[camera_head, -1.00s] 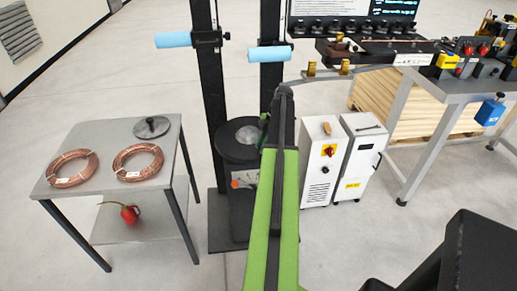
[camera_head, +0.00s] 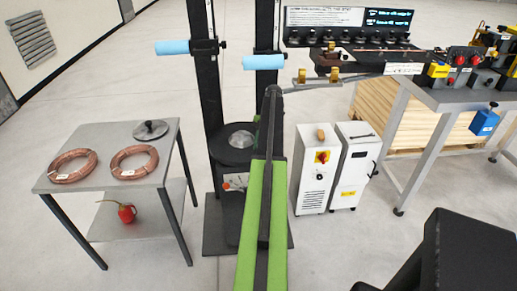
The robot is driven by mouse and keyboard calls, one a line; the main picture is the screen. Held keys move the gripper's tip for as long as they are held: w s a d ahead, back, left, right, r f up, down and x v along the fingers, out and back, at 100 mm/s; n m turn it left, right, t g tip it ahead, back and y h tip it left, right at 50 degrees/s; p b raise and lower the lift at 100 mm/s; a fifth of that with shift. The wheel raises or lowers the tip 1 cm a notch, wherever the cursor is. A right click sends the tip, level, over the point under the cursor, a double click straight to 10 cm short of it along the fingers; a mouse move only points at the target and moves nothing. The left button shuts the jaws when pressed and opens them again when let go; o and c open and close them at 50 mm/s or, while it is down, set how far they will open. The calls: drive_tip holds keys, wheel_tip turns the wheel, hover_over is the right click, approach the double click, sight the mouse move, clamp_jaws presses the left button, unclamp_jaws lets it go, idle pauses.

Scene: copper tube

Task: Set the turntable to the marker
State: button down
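A round black drum (camera_head: 218,153) with a grey disc (camera_head: 241,139) on top stands between two black posts. It looks like the turntable. A small panel with a red-orange spot (camera_head: 226,186) shows on its front; I cannot make out a marker for sure. My green and black arm reaches up the middle of the view and covers the drum's right side. A small green piece shows beside the arm near the disc, too small to identify. My gripper is hidden behind the arm, so its contact with the drum cannot be seen.
Blue rollers (camera_head: 263,62) jut from the posts. White cabinets (camera_head: 315,170) and a workbench (camera_head: 440,98) stand right.

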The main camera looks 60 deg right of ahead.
drive_tip(key=c, duration=1.2)
unclamp_jaws()
drive_tip(key=shift+s, duration=0.1)
